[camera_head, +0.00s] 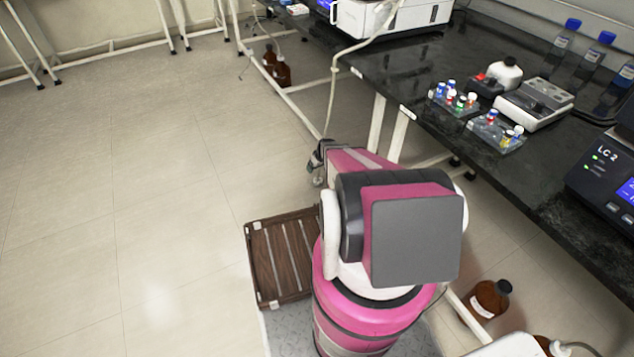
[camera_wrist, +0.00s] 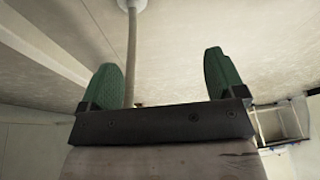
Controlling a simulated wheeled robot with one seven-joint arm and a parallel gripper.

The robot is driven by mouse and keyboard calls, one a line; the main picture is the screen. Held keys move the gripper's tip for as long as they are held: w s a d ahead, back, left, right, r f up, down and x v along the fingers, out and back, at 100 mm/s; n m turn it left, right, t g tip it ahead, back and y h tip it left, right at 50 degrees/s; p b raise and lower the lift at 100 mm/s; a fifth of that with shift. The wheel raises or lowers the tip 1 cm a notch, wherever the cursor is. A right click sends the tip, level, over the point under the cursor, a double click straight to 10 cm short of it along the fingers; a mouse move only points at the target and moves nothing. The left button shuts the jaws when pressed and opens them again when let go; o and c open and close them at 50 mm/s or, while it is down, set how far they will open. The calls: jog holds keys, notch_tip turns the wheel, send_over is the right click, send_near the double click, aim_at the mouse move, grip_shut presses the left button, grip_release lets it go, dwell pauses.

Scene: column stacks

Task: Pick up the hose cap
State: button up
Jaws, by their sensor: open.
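My gripper (camera_wrist: 161,58) is open and empty in the wrist view, with its two green fingers spread apart. A pale hose (camera_wrist: 131,45) runs between the fingers in that picture, nearer the left one; its depth relative to them is unclear. It ends at a white round piece (camera_wrist: 133,3) cut by the top edge, which may be the hose cap, though I cannot be sure. In the head view a pale hose (camera_head: 332,95) hangs from the white machine on the bench towards my gripper (camera_head: 316,166), which is small and partly hidden by my arm.
The black bench (camera_head: 415,75) runs along the right, carrying a white machine (camera_head: 390,16), vial racks (camera_head: 455,100) and blue-capped bottles (camera_head: 562,45). Brown bottles (camera_head: 490,297) stand on the floor beneath. A brown slatted crate (camera_head: 280,258) sits beside my base. Floor (camera_head: 120,190) to the left is clear.

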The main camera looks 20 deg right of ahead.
send_near(318, 180)
jog(key=shift+t, duration=0.4)
jog(key=x, duration=0.9)
jog(key=shift+s+f, duration=0.3)
jog(key=shift+f, duration=0.05)
jog(key=c, duration=1)
